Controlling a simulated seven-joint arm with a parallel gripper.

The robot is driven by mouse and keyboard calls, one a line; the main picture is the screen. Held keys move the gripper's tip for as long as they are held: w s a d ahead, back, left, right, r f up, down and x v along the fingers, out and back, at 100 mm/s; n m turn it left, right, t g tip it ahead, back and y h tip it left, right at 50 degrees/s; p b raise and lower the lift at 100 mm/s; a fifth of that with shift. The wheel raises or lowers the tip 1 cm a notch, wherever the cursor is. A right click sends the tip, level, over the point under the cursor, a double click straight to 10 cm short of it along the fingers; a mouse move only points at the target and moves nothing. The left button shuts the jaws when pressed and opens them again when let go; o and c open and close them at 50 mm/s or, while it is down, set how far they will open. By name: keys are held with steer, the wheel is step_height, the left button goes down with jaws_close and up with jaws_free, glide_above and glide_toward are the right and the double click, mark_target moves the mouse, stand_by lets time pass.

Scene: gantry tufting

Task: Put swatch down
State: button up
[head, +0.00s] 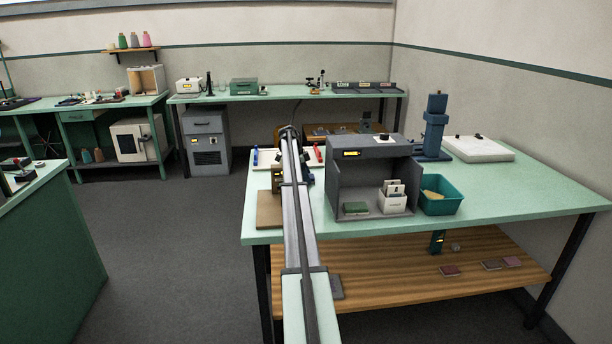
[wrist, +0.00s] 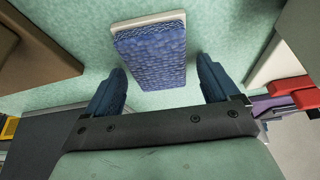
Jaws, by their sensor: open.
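A blue patterned swatch (wrist: 150,55) with a pale backing edge shows in the wrist view, over the pale green tabletop (wrist: 85,35). It appears to lie flat on the top. My gripper (wrist: 161,66) is open, with one blue finger on each side of the swatch and a visible gap on both sides. No finger appears to touch it. In the head view my arm runs away over the bench, and I cannot make out the swatch there.
A grey open-front cabinet (head: 345,180) stands right of my arm on the bench, with a teal bin (head: 441,207) beside it. A brown board (head: 268,212) lies left of my arm. In the wrist view, red blocks (wrist: 288,88) lie at the right.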

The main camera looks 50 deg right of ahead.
steer(key=v, duration=1.3)
steer(key=shift+a, duration=0.3)
steer(key=shift+o, duration=0.5)
steer(key=shift+a+r, duration=0.15)
steer(key=shift+r, duration=0.15)
